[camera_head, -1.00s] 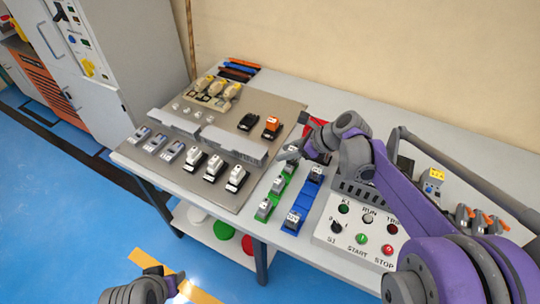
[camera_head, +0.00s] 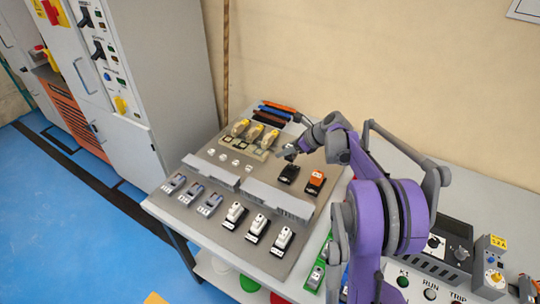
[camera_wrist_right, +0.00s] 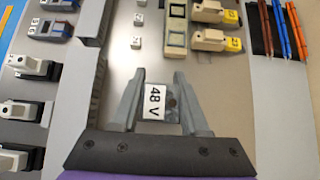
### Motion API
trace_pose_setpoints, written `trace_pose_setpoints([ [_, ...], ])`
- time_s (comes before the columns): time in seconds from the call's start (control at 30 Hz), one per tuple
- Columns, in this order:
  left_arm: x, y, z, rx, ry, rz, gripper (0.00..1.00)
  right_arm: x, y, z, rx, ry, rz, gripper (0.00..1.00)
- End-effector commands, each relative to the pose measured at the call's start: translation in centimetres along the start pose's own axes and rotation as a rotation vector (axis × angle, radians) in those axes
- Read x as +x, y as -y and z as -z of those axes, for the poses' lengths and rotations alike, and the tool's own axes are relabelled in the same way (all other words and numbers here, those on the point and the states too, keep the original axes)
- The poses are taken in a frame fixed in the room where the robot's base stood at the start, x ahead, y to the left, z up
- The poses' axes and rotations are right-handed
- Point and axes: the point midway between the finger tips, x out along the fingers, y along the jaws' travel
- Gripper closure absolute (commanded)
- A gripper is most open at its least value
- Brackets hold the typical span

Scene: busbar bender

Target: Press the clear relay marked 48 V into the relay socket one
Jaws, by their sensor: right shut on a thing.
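The clear relay marked 48 V (camera_wrist_right: 154,103) is held between the two fingers of my right gripper (camera_wrist_right: 157,95), its label facing the wrist camera. In the head view my right gripper (camera_head: 287,152) is over the grey mounting plate, just behind a black block (camera_head: 288,173) and an orange-topped block (camera_head: 315,181); the relay itself is hard to make out there. The relay looks to be above the plate, not seated in anything. I cannot tell which part is relay socket one. My left gripper is not in view.
Several yellow-tipped beige parts (camera_head: 255,132) and small white blocks (camera_head: 236,162) are on the plate. Grey ducts (camera_head: 280,203) and white-topped black blocks (camera_head: 257,228) lie in front. Coloured sticks (camera_head: 278,109) lie behind. A control box (camera_head: 425,282) stands at the right.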

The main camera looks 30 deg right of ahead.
Motion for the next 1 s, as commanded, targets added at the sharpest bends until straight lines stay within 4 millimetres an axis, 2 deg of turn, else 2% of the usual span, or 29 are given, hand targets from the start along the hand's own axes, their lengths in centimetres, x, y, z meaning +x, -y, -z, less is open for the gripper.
trace_pose_setpoints([
  [0.13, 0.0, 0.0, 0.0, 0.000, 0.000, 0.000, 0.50, -0.3, 0.6, 0.3, 0.007, 0.000, 0.007, 1.00],
  [0.53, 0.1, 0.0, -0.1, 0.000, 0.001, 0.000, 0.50, -0.2, 0.6, 0.3, 0.006, 0.000, 0.006, 1.00],
  [1.0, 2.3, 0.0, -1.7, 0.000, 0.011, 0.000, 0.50, 2.4, 0.5, 2.9, 0.006, -0.001, 0.006, 1.00],
])
